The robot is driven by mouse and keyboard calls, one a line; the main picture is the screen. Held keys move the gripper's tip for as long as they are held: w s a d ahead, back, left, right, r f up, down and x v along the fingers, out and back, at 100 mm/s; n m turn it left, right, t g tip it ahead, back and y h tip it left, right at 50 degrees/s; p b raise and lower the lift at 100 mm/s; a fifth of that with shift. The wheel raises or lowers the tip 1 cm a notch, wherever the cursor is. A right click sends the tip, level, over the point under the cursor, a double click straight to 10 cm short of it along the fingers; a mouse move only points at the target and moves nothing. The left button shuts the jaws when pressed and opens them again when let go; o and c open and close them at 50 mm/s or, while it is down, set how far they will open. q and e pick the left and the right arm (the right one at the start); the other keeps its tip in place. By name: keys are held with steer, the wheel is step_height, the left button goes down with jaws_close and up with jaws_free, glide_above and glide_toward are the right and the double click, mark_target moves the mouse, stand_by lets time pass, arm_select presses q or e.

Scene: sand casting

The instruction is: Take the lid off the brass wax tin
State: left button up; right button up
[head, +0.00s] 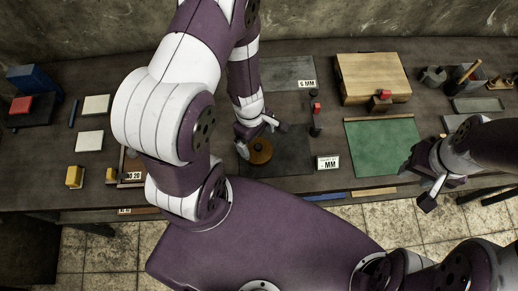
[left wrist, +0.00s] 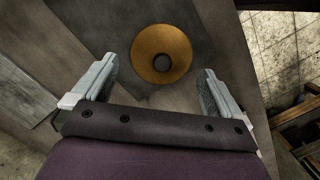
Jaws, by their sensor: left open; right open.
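The brass wax tin (head: 260,151) stands on a dark grey plate on the bench, in the middle of the head view. In the left wrist view its round brass lid (left wrist: 161,53) shows from above, with a dark knob in the centre. The lid is on the tin. My left gripper (head: 258,133) is right by the tin, partly over it in the head view. Its fingers are open (left wrist: 160,88), with the lid ahead of and between their tips; I see no contact. My right gripper (head: 428,190) is open and empty near the bench's front edge at the right.
A label reading MM (head: 328,163) and a small red-and-black piece (head: 315,108) stand right of the tin. A green mat (head: 383,147) and a wooden board (head: 372,77) lie further right. Yellow and white blocks (head: 90,141) lie at the left.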

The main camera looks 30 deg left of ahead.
mark_target(257, 146)
arm_select(q)
steer(key=f, duration=0.3)
steer(key=shift+s+d+f, duration=0.15)
steer(key=shift+s+f, duration=0.1)
steer(key=shift+f, duration=0.05)
steer(key=c, duration=0.7)
steer(key=shift+r, duration=0.1)
steer(key=shift+c, duration=0.2)
